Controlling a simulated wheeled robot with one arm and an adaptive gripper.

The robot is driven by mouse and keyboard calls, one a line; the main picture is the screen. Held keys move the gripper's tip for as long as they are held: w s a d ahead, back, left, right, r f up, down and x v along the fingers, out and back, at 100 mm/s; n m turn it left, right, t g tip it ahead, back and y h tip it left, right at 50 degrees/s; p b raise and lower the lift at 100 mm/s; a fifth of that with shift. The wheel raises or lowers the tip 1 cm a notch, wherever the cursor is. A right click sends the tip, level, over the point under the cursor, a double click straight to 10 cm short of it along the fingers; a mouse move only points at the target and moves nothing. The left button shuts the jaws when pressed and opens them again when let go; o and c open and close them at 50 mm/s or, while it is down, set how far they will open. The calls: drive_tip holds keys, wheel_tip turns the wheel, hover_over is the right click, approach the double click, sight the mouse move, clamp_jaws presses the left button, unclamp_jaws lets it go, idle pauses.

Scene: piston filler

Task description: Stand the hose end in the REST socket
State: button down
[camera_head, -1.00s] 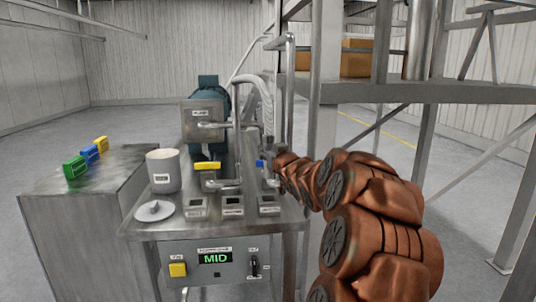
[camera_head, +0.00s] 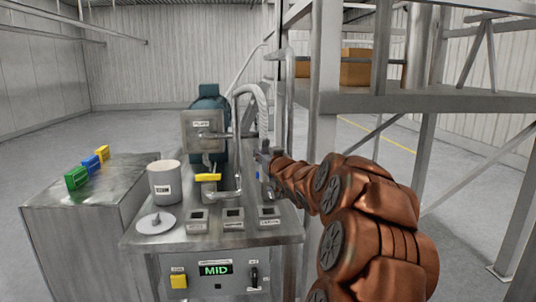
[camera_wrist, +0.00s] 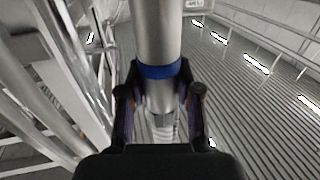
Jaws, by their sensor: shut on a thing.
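My gripper (camera_head: 264,163) is shut on the hose end, a metal tube with a blue band (camera_wrist: 160,71). In the wrist view the fingers (camera_wrist: 160,92) close on both sides of the tube (camera_wrist: 158,30), just below the band. The ribbed hose (camera_wrist: 165,128) runs on past the fingers. In the head view the pale hose (camera_head: 263,105) arches up behind the gripper. Three small square sockets stand along the table's front: left (camera_head: 197,222), middle (camera_head: 233,219) and right (camera_head: 268,216). Their labels are too small to read, so I cannot tell which is REST. The gripper is behind the right one.
A steel filler with a yellow handle (camera_head: 208,177) stands left of my gripper. A white labelled pot (camera_head: 164,181) and a round lid (camera_head: 156,223) are on the table's left. Green, blue and yellow blocks sit on a side cabinet (camera_head: 105,200). A steel frame (camera_head: 325,70) stands right.

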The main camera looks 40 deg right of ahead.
drive_tip(key=w+a+f+n+y, duration=0.2)
drive_tip(key=w+a+f+y, duration=0.2)
drive_tip(key=a, duration=0.5)
drive_tip(key=w+a+f+n+t+y, duration=0.1)
drive_tip(key=w+a+f+n+y, duration=0.2)
drive_tip(key=w+a, duration=0.6)
drive_tip(key=shift+w+f+n+y, duration=0.2)
drive_tip(key=shift+f+n+y, duration=0.1)
drive_tip(key=shift+f+y, duration=0.7)
drive_tip(key=shift+s+f, duration=0.1)
drive_tip(key=shift+f, duration=0.1)
drive_tip(key=shift+f, duration=0.1)
drive_tip(key=shift+f+b, duration=0.45)
drive_tip(key=shift+f, duration=0.65)
drive_tip(key=shift+f, duration=0.2)
drive_tip(key=shift+f, duration=0.15)
drive_tip(key=shift+f, duration=0.1)
